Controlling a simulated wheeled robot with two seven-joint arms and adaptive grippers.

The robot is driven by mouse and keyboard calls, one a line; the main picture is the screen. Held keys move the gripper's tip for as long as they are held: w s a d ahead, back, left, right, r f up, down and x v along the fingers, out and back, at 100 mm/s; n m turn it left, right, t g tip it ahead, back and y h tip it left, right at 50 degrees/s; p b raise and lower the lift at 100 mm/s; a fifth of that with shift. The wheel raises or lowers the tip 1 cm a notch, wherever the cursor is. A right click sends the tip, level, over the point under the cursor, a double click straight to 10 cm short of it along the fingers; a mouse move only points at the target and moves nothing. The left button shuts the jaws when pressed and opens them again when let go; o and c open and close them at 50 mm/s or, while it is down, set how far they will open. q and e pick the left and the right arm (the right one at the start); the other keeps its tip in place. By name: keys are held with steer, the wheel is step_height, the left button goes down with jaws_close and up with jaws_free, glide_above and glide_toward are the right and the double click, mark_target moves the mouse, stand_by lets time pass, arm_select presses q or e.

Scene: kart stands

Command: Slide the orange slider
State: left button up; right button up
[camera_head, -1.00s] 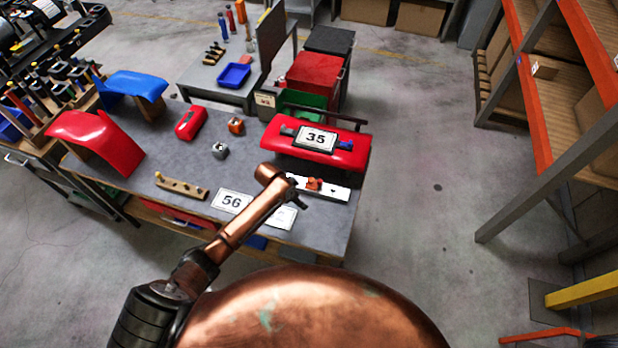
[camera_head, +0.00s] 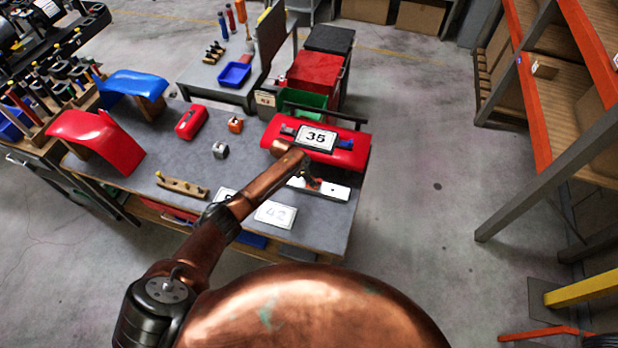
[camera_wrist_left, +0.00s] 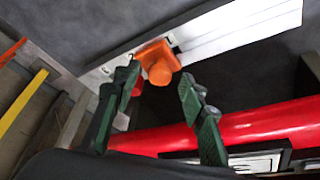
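The orange slider (camera_wrist_left: 157,60) shows in the left wrist view as an orange block with a rounded knob, on a white rail (camera_wrist_left: 235,30) with dark lines. In the head view the white rail (camera_head: 334,191) lies at the table's front right, and the slider is mostly hidden behind my gripper. My left gripper (camera_head: 309,182) is over the rail. In the left wrist view its two green fingers (camera_wrist_left: 160,78) are spread, with the knob seen between their tips. I cannot tell whether they touch it. My right gripper is not in view.
A red kart part with a "35" plate (camera_head: 316,137) stands just behind the rail. White number plates (camera_head: 275,214) and a wooden block with pegs (camera_head: 182,187) lie on the grey table (camera_head: 150,165).

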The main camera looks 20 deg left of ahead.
arm_select(q)
steer(key=shift+w+d+f, duration=0.1)
steer(key=shift+f, duration=0.05)
jaws_close()
stand_by(0.4)
